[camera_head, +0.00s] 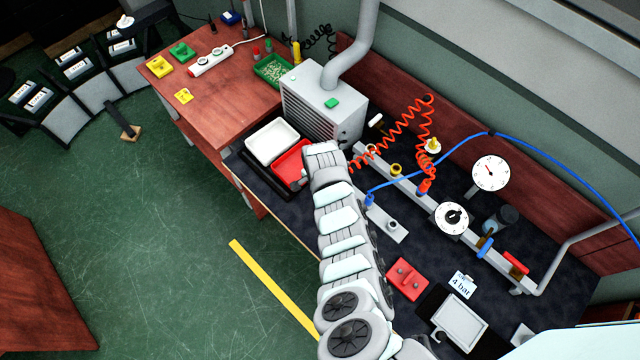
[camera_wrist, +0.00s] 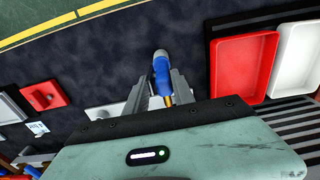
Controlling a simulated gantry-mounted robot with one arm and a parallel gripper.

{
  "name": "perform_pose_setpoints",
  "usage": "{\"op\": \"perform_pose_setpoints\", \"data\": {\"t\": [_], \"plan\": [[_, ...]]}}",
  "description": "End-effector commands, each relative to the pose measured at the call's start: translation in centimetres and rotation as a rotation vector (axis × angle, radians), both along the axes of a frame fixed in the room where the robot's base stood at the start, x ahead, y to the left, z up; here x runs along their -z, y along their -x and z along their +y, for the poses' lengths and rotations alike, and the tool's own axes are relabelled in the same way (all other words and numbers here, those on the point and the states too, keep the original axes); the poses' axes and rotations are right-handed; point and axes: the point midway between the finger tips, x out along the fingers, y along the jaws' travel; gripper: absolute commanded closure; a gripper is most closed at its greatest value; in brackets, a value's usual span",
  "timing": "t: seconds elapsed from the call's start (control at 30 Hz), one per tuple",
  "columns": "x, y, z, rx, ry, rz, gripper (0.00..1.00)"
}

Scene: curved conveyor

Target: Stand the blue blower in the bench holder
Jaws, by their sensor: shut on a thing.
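The blue blower (camera_wrist: 161,70) has a greyish far end and a brass tip, and shows between the fingers of my gripper (camera_wrist: 158,92) in the wrist view. My gripper is shut on it above the dark bench mat. A pale plate (camera_wrist: 103,111) lies below and left of the fingers. In the head view a grey plate with a round upright piece (camera_head: 391,225), perhaps the holder, lies right of my arm. My arm hides the fingers there. A small blue piece (camera_head: 369,200) shows beside that plate; I cannot tell whether it is the blower.
A red tray (camera_head: 288,169) and a white tray (camera_head: 271,142) lie beyond my wrist. A red block (camera_head: 407,279) sits nearer on the bench. A coiled orange hose (camera_head: 424,130), blue hose (camera_head: 545,145) and rail with gauges (camera_head: 452,218) stand to the right.

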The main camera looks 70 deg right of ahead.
Motion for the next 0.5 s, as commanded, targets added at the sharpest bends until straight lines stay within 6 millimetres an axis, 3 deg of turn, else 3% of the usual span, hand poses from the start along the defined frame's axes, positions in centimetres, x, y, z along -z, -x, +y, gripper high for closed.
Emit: {"op": "perform_pose_setpoints", "data": {"t": [0.17,0.2,0.5], "plan": [[0.45,-0.04,0.0,-0.001,0.0,0.0,0.94],[0.36,-0.03,-0.01,-0.001,0.0,0.0,0.67],[0.38,0.0,0.0,-0.001,0.0,0.0,0.45]]}}
